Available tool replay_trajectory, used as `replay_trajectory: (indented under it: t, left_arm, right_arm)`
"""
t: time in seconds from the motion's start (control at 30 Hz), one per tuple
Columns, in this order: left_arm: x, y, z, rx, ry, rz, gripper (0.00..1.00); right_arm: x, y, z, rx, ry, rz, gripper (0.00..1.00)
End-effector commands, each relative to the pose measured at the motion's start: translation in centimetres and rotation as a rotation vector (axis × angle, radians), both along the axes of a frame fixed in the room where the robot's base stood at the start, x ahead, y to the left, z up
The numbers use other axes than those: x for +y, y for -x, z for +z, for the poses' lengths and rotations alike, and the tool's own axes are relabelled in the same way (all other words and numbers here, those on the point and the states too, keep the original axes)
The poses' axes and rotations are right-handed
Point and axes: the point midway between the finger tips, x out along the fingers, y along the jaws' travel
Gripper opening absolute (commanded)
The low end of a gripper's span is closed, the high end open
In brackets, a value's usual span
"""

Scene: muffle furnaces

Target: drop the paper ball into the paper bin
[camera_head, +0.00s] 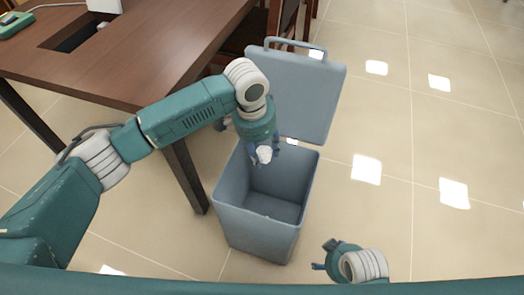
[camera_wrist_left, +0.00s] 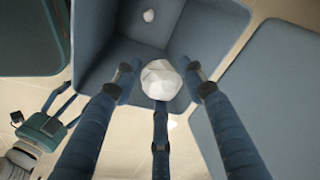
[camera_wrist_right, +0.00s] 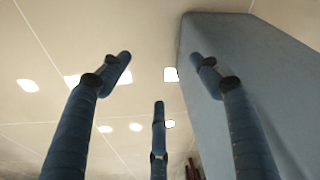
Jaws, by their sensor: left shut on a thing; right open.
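The white crumpled paper ball (camera_head: 264,154) is held in my left gripper (camera_head: 262,152). In the left wrist view the ball (camera_wrist_left: 160,80) sits between the blue fingers (camera_wrist_left: 160,84), over the open bin. The blue-grey paper bin (camera_head: 258,233) stands on the floor with its mouth open, and its inner walls (camera_wrist_left: 195,28) show below the ball. My right gripper (camera_head: 325,256) is low at the right of the bin. In the right wrist view its fingers (camera_wrist_right: 163,75) are apart and empty.
The bin's lid (camera_head: 300,90) stands open behind the mouth. A brown wooden table (camera_head: 110,60) is at the left, its leg (camera_head: 185,175) close to the bin. Wooden chairs (camera_head: 282,20) are behind. The tiled floor (camera_head: 430,150) to the right is clear.

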Motion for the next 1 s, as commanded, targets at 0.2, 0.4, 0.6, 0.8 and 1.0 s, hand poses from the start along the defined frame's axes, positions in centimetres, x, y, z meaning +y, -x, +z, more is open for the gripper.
replay_trajectory:
  t: [0.2, 0.4, 0.6, 0.8, 1.0]
  left_arm:
    - [-0.2, 0.1, -0.8, -0.001, 0.001, -0.002, 0.31]
    - [-0.3, 0.2, -1.9, -0.002, 0.000, -0.003, 0.31]
    - [-0.5, 0.3, -2.6, -0.001, 0.000, -0.005, 0.31]
    - [-0.6, 0.4, -2.9, -0.001, 0.000, -0.006, 0.31]
    - [-0.6, 0.4, -2.8, -0.001, 0.000, -0.006, 0.31]
  right_arm:
    - [-0.1, -0.2, 3.2, -0.020, -0.001, -0.003, 0.64]
    - [-0.2, 0.1, 5.9, -0.036, -0.002, -0.005, 0.64]
    - [-0.3, 0.7, 8.5, -0.051, -0.002, -0.007, 0.64]
    - [-0.4, 1.2, 9.9, -0.057, -0.002, -0.008, 0.64]
    - [-0.4, 1.3, 10.2, -0.058, -0.002, -0.008, 0.64]
